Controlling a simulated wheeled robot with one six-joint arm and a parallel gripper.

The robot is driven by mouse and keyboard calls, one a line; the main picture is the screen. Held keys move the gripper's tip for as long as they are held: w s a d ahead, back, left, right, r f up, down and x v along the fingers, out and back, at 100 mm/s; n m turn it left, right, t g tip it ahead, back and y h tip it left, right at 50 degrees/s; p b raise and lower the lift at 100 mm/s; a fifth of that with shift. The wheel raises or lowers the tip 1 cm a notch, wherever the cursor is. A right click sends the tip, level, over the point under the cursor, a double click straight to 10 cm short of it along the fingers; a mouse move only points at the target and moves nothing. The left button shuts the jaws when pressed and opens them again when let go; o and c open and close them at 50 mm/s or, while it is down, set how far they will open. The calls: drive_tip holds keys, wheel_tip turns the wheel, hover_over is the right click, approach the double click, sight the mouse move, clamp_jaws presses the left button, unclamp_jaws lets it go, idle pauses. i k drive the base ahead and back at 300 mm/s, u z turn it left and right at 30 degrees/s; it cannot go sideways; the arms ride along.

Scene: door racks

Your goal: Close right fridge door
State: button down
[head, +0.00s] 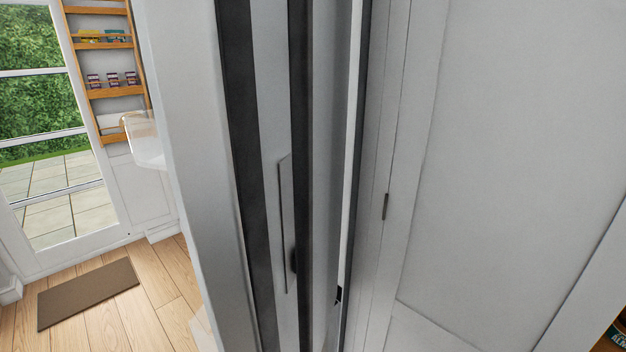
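A tall, light grey panel with dark edge strips fills the middle of the head view very close to the camera; it looks like the fridge door (325,120), seen nearly edge-on. A thin upright outline like a handle (284,225) shows on the grey strip to its left. A narrow bright gap runs between this door and the white panels on the right, so it appears to stand ajar. I cannot tell for sure which door is the right one. My gripper is not clearly in view; a small black shape low in the gap cannot be identified.
White cabinet panels (500,130) fill the right side close by. At left is open wooden floor (110,325) with a brown mat (88,293) before a glass door (55,195). A wooden wall rack (115,92) holds several jars. A white chair-like object (147,140) stands behind the grey panel.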

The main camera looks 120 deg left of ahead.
sight(249, 100)
drive_tip(key=u, duration=3.9)
drive_tip(key=k, duration=0.5)
drive_tip(key=u, duration=1.85)
drive_tip(key=i, duration=1.3)
drive_tip(key=z, duration=2.25)
drive_tip(key=i, duration=0.35)
drive_tip(key=z, duration=0.05)
